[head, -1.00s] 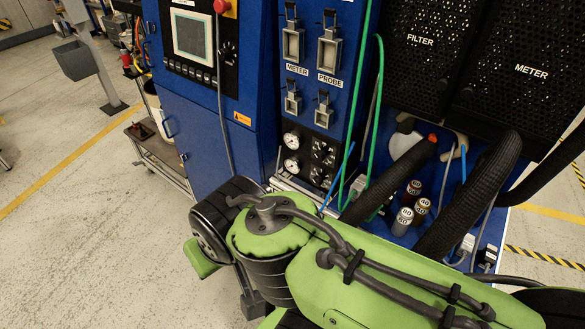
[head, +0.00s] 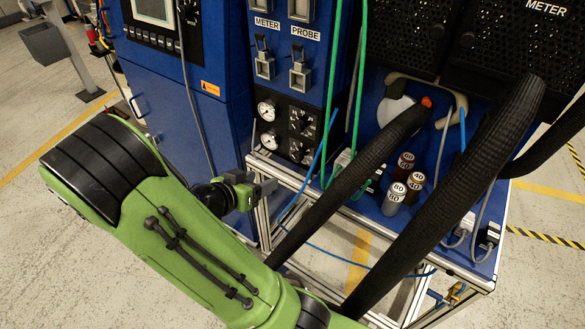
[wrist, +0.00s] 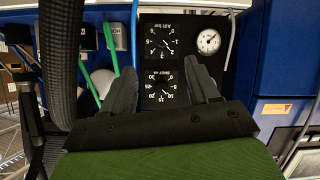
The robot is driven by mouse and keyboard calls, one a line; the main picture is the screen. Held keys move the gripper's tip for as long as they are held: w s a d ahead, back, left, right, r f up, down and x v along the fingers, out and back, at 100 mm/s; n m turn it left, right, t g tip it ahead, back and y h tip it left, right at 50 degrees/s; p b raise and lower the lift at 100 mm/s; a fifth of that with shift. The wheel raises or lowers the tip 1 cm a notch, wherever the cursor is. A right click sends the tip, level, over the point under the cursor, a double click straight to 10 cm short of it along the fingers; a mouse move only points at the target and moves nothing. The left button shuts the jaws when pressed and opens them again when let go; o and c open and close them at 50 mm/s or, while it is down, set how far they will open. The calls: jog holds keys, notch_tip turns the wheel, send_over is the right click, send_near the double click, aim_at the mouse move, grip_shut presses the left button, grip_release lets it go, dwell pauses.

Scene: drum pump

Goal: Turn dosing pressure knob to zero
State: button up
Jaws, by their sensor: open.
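A black panel on the blue machine carries several pressure knobs (head: 302,125) with printed scales, left of the green hoses in the head view. In the wrist view the panel is upside down and shows an upper knob dial (wrist: 160,41) and a lower knob dial (wrist: 160,88).
Two white round gauges (head: 266,111) sit left of the knobs. Green hoses (head: 333,110) and thick black corrugated hoses (head: 470,190) run at the right. An aluminium frame (head: 350,212) stands below the panel.

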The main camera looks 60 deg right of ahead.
aim_at(296, 159)
jog(key=shift+h, duration=0.5)
jog(key=x, duration=1.6)
jog(key=shift+w+d+b, duration=0.15)
jog(key=shift+d+b, duration=0.15)
jog(key=shift+d, duration=0.15)
jog(key=c, duration=1)
